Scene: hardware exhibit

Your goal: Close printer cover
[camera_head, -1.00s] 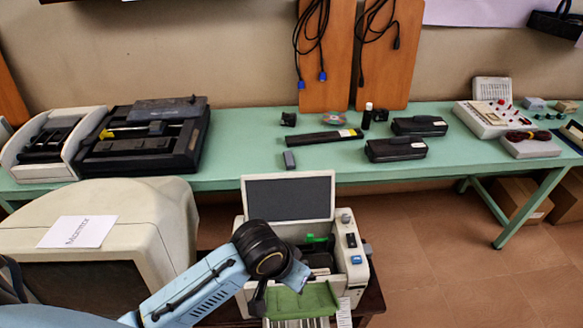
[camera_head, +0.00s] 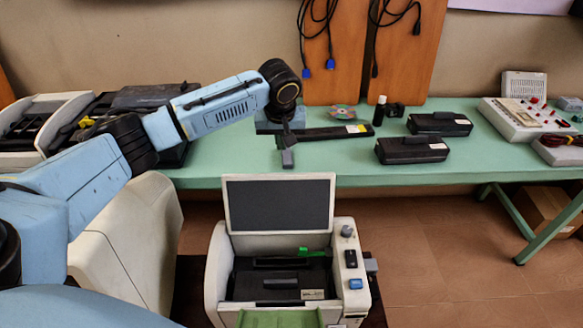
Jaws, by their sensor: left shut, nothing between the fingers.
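The printer (camera_head: 216,275) is a white box at the bottom centre, with dark parts inside and a green tray (camera_head: 280,318) at its front. Its cover (camera_head: 280,205), a dark panel in a white frame, stands raised and nearly upright at the back. My left arm comes in from the left, and my left gripper (camera_head: 287,138) is above and behind the cover, apart from it in the picture. My right gripper is not in view.
A green table (camera_head: 230,166) runs behind the printer, with black boxes (camera_head: 412,149), a long black bar (camera_head: 335,133) and a white control unit (camera_head: 515,120). A large cream machine (camera_head: 150,235) stands left of the printer. Floor is open to the right.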

